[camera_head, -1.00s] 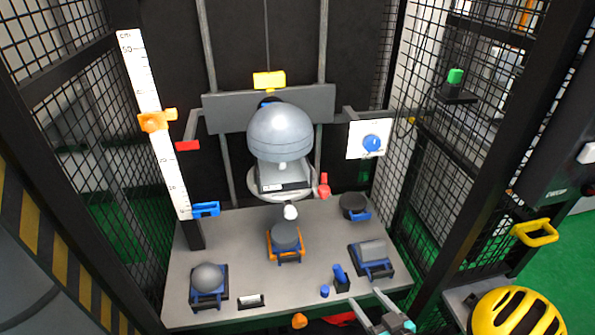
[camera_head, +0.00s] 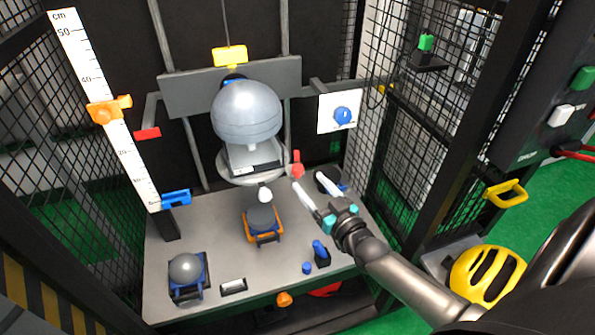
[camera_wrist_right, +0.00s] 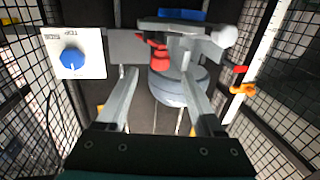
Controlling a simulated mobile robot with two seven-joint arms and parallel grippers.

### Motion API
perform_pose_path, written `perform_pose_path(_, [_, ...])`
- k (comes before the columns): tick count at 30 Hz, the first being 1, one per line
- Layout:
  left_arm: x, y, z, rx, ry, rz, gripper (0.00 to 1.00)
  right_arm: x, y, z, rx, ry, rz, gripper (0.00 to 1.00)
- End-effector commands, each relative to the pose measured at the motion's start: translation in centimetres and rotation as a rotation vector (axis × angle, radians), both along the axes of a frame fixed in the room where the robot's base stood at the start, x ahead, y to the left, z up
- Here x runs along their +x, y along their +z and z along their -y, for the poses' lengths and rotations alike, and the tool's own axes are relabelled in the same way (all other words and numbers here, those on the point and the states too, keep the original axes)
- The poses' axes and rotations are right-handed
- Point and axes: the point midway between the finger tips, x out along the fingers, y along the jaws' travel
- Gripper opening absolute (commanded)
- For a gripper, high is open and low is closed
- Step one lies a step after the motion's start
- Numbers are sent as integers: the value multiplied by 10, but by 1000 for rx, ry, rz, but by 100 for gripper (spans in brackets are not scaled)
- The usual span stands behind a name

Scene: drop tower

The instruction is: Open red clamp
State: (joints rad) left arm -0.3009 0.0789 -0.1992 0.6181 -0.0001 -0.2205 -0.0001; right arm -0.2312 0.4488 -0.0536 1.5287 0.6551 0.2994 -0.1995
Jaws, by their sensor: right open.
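The red clamp (camera_head: 296,164) is a small red lever at the right edge of the round pale plate (camera_head: 224,168) under the grey headform (camera_head: 246,112). In the right wrist view the red clamp (camera_wrist_right: 158,52) shows ahead, between the lines of the two fingers. My right gripper (camera_head: 308,182) is open and empty, its fingertips just below and right of the clamp in the head view. In the right wrist view the fingers (camera_wrist_right: 160,76) are spread; no contact with the clamp shows. My left gripper is not in view.
A white panel with a blue dial (camera_head: 342,115) stands to the right of the clamp. The bench (camera_head: 205,235) below carries several anvils and a blue-handled tool (camera_head: 320,252). A ruler (camera_head: 105,110) stands left. Mesh walls (camera_head: 425,130) flank the tower.

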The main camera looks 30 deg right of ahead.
Motion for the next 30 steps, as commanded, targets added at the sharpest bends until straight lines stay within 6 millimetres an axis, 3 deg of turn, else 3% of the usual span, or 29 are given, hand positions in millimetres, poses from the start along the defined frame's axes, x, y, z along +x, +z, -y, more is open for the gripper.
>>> perform_pose_path(6, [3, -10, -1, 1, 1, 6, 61, 36, -1, 1, 1, 0, 3, 69])
perform_pose_path(13, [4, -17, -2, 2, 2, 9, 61, 60, -1, 2, 0, 0, 1, 69])
perform_pose_path(27, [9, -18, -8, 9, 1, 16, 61, 69, 0, 2, 0, 0, -1, 69])
perform_pose_path(30, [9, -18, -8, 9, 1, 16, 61, 69, 0, 2, 0, 0, -1, 58])
